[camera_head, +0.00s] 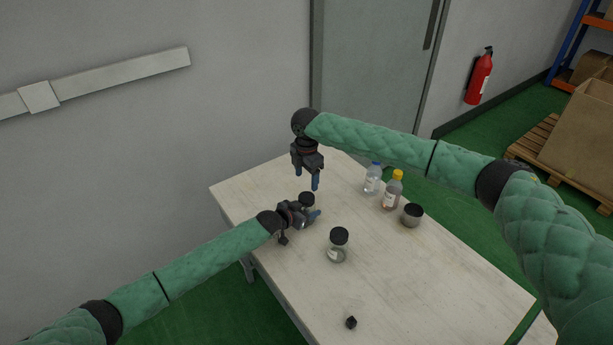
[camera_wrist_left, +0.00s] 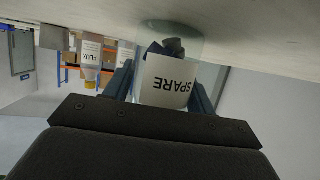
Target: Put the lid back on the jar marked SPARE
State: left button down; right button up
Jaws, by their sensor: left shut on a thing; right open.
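The jar marked SPARE (camera_wrist_left: 168,78) is clear, with a white label and dark pieces inside. In the left wrist view its lettering is inverted, with the table at the top. My left gripper (camera_head: 310,214) is shut around this jar at the table's far left side. A dark round top (camera_head: 307,197) shows on the jar in the head view; it looks like a lid, but how well it sits cannot be told. My right gripper (camera_head: 315,184) is open, pointing down just above that top. Its fingers look empty.
A second jar with a black lid (camera_head: 339,237) stands nearer on the table (camera_head: 400,285). A clear bottle (camera_head: 373,180), a yellow-capped bottle (camera_head: 393,191) and a grey container with a dark top (camera_head: 412,215) stand to the right. A small black object (camera_head: 351,322) lies in front.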

aim_at(306, 197)
jog(key=shift+f, duration=0.1)
jog(key=shift+f, duration=3.9)
jog(key=shift+c, duration=0.5)
jog(key=c, duration=0.9)
jog(key=shift+m, duration=0.5)
jog(key=m, duration=0.5)
jog(key=shift+m, duration=0.3)
jog(key=o, duration=1.1)
jog(key=shift+c, duration=0.2)
